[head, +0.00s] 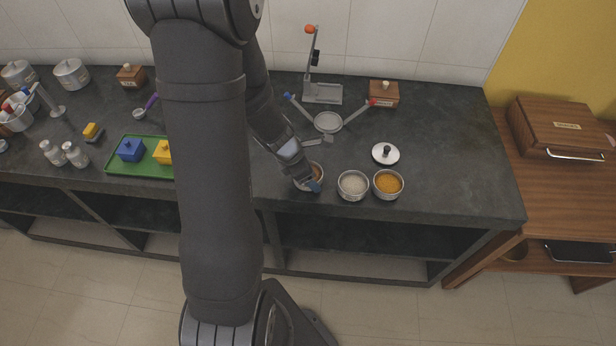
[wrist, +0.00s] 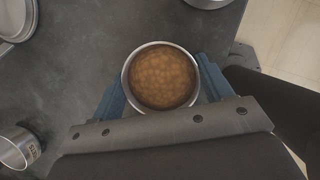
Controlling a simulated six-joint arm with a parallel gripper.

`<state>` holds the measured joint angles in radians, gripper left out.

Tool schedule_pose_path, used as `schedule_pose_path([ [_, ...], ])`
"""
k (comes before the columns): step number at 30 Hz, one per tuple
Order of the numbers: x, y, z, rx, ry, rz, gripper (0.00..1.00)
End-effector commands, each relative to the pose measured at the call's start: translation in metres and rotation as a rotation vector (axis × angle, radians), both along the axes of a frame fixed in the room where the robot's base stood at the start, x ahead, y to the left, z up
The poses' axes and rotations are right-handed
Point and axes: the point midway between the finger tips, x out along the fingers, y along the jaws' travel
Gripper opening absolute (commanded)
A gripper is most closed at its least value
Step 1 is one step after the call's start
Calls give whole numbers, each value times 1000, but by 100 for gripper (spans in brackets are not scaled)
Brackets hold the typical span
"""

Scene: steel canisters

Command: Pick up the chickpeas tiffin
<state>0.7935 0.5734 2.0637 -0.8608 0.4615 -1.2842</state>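The chickpeas tiffin is a round steel tin filled with brown chickpeas (wrist: 161,76), upright on the dark counter. In the head view the tiffin (head: 303,182) is partly covered by my gripper (head: 315,182). In the wrist view the blue fingers of my gripper (wrist: 163,80) stand on either side of the tin, close to its wall. Whether they touch it is not clear. I see no gap under the tin.
A tin of white grains (head: 353,184) and a tin of orange powder (head: 388,182) stand to the right. A steel lid (head: 385,153) lies behind them. A sieve (head: 328,122) is behind the tiffin. A labelled steel container (wrist: 17,149) shows at the wrist view's lower left.

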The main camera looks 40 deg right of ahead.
Motion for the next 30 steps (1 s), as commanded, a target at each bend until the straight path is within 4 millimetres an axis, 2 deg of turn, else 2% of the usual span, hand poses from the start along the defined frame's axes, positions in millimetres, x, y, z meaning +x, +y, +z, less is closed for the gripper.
schedule_pose_path([
  [2,0,0,0,0,0,0,47],
  [14,0,0,5,-2,0,1,47],
  [20,1,-1,23,-3,-3,1,47],
  [23,1,-1,40,-6,-4,-1,47],
  [30,-52,-6,72,-5,-2,-6,47],
])
